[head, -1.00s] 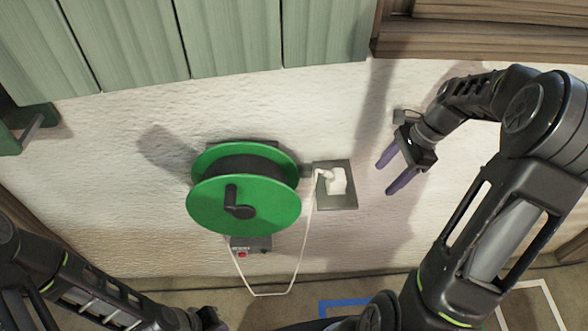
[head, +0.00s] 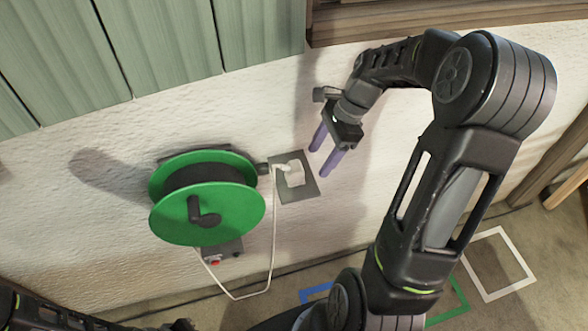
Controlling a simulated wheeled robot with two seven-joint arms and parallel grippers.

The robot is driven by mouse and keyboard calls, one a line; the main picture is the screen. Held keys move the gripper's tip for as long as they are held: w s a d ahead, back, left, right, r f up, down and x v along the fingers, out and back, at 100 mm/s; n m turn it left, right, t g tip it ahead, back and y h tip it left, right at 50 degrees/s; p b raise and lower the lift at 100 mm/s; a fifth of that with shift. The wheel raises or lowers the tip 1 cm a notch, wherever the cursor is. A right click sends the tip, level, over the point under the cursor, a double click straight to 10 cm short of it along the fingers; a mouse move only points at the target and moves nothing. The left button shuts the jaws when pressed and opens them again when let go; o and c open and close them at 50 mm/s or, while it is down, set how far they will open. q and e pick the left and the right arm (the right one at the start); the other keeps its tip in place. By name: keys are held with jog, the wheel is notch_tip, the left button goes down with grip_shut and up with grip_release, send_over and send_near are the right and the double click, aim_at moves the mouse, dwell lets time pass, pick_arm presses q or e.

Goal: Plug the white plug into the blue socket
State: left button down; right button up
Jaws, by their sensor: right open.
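The white plug (head: 294,174) sits at a grey plate (head: 304,193) on the pale wall, right of the green reel. Its white cable (head: 273,240) hangs in a loop below the reel. My right gripper (head: 321,161) is open, its two purple fingers pointing down-left toward the plug, a short way to its right. Nothing is between the fingers. My left gripper is barely in view at the bottom left edge; its fingers cannot be made out. I cannot make out a blue socket.
A green cable reel (head: 205,210) with a black crank juts from the wall. A small box with a red switch (head: 215,262) is under it. Green shutters (head: 160,50) are above. Blue (head: 316,292), green and white (head: 497,264) outlines mark the floor.

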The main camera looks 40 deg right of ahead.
aim_at(294, 166)
jog(key=shift+w+a, duration=0.25)
jog(key=shift+a, duration=0.35)
jog(key=shift+a, duration=0.1)
jog(key=shift+w+a, duration=0.1)
jog(key=shift+a, duration=0.15)
jog(key=a, duration=0.2)
jog(key=w+a+p, duration=0.1)
jog(key=shift+w+a+r, duration=0.1)
jog(key=shift+w+a, duration=0.05)
jog(key=shift+a, duration=0.25)
jog(key=x, duration=0.2)
jog(key=shift+a+f, duration=0.15)
jog(key=shift+f, duration=0.1)
jog(key=shift+w+a+f, duration=0.1)
jog(key=shift+f, duration=0.25)
jog(key=shift+c, duration=0.3)
grip_shut()
jog(key=shift+r, duration=0.15)
